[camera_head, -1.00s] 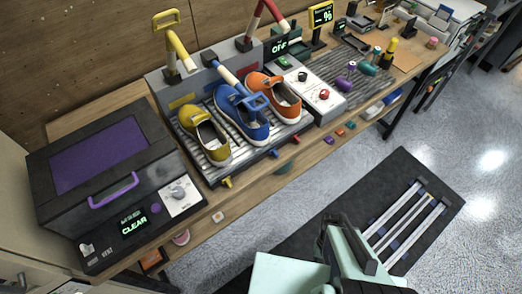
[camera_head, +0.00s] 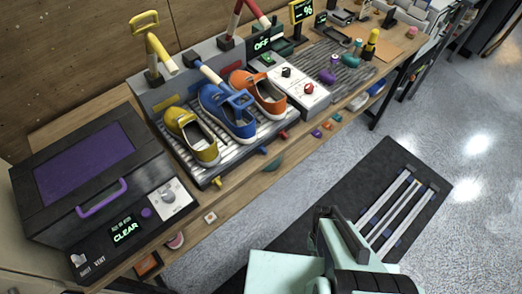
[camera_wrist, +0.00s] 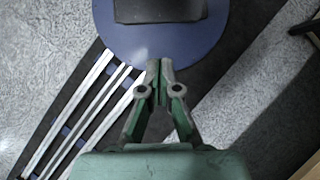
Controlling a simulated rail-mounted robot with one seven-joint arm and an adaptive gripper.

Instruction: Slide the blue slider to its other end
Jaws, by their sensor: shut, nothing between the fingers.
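The blue slider (camera_head: 262,151) is a small blue tab on the front edge of the ribbed shoe platform (camera_head: 218,181), below the blue sneaker (camera_head: 228,112). A yellow tab (camera_head: 217,182) sits to its left and a red tab (camera_head: 283,135) to its right on the same edge. The slider's track is too small to make out. My gripper (camera_wrist: 161,66) is shut and empty in the wrist view, over the floor area and away from the bench. In the head view my arm is at the bottom, well apart from the slider, and my fingertips cannot be made out.
A dark box with a purple handle (camera_head: 103,199) stands at the bench's left end. Yellow and orange (camera_head: 262,92) sneakers flank the blue one. A white control box (camera_head: 296,90) is to the right. Open floor (camera_head: 415,130) lies in front of the bench.

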